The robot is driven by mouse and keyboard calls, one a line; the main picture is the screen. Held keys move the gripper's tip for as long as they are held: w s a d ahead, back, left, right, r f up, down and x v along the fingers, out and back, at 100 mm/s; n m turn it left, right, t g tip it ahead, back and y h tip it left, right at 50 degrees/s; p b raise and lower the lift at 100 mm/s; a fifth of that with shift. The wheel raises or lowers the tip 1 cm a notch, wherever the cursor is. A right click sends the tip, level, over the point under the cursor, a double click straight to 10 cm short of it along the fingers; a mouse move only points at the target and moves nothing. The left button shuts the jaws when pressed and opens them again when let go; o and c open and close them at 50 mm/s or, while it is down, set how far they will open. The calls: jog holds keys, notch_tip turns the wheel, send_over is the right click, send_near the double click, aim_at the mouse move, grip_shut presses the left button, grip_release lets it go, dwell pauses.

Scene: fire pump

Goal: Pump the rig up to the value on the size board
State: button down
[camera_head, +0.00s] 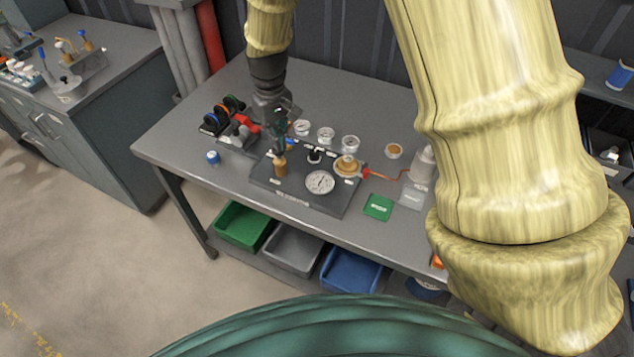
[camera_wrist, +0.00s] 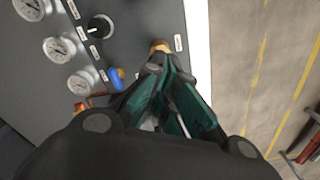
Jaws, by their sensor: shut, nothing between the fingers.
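The rig is a dark panel (camera_head: 333,202) on the grey bench. It carries a large round white dial (camera_head: 320,182) at the front, whose reading is too small to tell. A wooden knob (camera_head: 281,168) stands at the panel's left; its top also shows in the wrist view (camera_wrist: 160,46). My gripper (camera_head: 281,148) is shut and empty, with its fingertips (camera_wrist: 158,60) at or just above this knob; I cannot tell if they touch. A black knob (camera_wrist: 100,27) and a blue handle (camera_wrist: 117,78) are beside it. A green card (camera_head: 378,207) lies right of the panel, its writing unreadable.
Several small gauges (camera_head: 326,135) stand behind the panel. A red-handled fitting (camera_head: 243,126) and coloured rings are at left, a blue cap (camera_head: 212,157) nearer. A pale bottle (camera_head: 423,162) stands at right. Green, grey and blue bins (camera_head: 351,272) sit below the bench.

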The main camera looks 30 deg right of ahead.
jog(key=shift+f, duration=0.2)
jog(key=shift+f+b, duration=0.6)
jog(key=shift+f, duration=0.95)
jog(key=shift+r, duration=0.2)
jog(key=shift+r+p, duration=1.55)
jog(key=shift+r, duration=0.05)
notch_tip(320, 180, up, 7)
jog(key=p, duration=0.5)
